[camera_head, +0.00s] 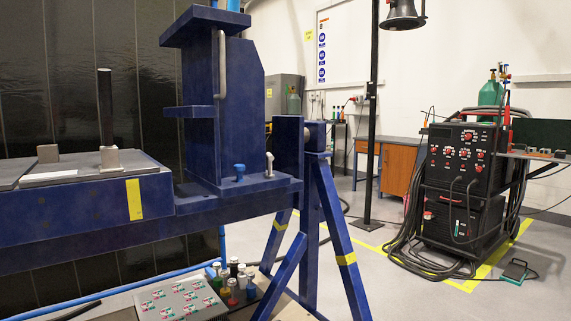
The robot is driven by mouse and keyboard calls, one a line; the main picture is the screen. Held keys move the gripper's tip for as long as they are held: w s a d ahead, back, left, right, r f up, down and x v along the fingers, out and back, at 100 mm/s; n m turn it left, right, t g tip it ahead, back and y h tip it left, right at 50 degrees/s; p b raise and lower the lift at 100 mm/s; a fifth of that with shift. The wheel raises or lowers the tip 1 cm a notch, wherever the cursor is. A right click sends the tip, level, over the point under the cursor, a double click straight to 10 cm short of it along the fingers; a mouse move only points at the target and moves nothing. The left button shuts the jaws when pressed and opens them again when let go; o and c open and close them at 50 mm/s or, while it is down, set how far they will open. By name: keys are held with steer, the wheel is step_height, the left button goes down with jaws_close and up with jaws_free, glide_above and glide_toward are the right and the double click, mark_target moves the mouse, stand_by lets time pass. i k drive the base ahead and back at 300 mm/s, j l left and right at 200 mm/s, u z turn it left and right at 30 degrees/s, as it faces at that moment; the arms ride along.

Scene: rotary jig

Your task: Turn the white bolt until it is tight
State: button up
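A small white bolt (269,164) stands upright on the right end of the blue jig's base plate (254,190), just left of a blue upright. A similar blue bolt (239,172) stands to its left on the same plate. How far the white bolt is screwed in cannot be told. The blue rotary jig (233,90) rises behind the bolts, with a flat top and a side shelf. My gripper is not in view.
A black post on a grey block (109,158) stands on the left beam. Blue legs (340,240) carry the jig's right end. Below are a control panel (180,300) and several bottles (237,280). A black welding machine (462,180) stands far right, with open floor between.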

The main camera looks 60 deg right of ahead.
mark_target(270, 158)
steer(key=l+z, duration=0.2)
steer(key=z, duration=1.4)
steer(key=i+z, duration=0.15)
steer(key=i, duration=0.2)
